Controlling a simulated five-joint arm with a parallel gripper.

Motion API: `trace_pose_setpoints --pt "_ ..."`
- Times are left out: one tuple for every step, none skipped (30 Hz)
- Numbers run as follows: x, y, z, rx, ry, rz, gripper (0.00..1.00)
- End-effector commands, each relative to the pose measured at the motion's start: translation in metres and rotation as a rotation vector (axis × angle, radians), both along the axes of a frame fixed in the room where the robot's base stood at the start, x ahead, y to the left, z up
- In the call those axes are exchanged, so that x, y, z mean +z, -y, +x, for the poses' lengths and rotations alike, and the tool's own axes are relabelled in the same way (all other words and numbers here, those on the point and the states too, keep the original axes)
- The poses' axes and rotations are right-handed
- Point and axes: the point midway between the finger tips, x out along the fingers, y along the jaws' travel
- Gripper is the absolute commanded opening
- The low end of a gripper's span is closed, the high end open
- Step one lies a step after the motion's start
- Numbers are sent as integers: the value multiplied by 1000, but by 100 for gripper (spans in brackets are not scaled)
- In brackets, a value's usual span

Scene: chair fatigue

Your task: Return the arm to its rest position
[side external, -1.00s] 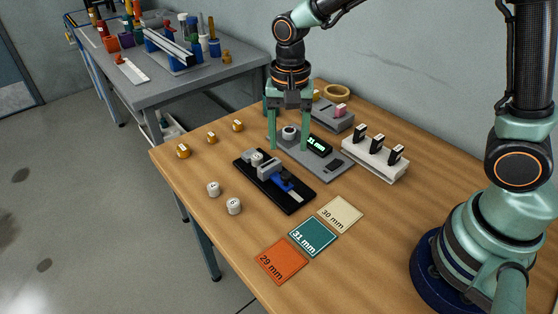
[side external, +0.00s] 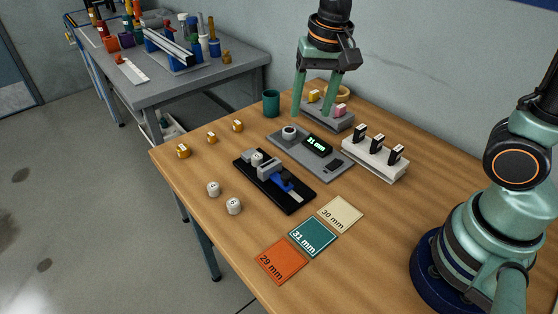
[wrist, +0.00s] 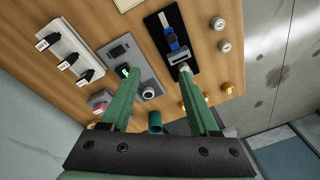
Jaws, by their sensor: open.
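My gripper (side external: 314,112) is open and empty, raised above the far part of the wooden table (side external: 400,212) in the side external view. Its fingers hang down in front of the grey block with a yellow and a pink piece (side external: 341,110). In the wrist view my gripper (wrist: 160,92) has its two green fingers spread wide with nothing between the tips. The grey gauge plate (side external: 335,165) lies nearer, with a small white-and-dark round piece (side external: 289,131) on it and a display reading 31 mm (side external: 317,146).
A black fixture with a blue slider (side external: 281,182), a white rack of black pieces (side external: 375,160), a green cup (side external: 271,103) and white cylinders (side external: 213,189) stand on the table. Cards marked 29 mm (side external: 281,261), 31 mm (side external: 313,236) and 30 mm (side external: 340,213) lie in front. The table's right-hand middle is clear.

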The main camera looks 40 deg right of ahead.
Motion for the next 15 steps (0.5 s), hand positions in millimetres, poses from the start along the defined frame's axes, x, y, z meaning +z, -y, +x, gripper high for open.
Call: trace_pose_setpoints --pt "10 9 -7 44 41 -5 61" --pt "14 13 -11 74 61 -10 61" --pt "18 19 -16 116 89 -18 61" --pt "22 23 -20 146 111 -26 61" --pt "25 27 -24 177 132 -35 61" --pt "29 32 -30 217 160 -48 61" --pt "31 36 -34 248 180 -59 61" --pt "33 40 -38 276 201 -71 61" --pt "36 44 -43 314 226 -88 61" --pt "37 47 -46 340 242 -100 61" --pt "38 50 -50 364 259 -113 61" --pt "39 53 -54 397 277 -129 61" --pt "40 55 -56 417 290 -141 61" --pt "40 57 -59 435 301 -152 61" --pt "41 59 -61 456 315 -165 61"
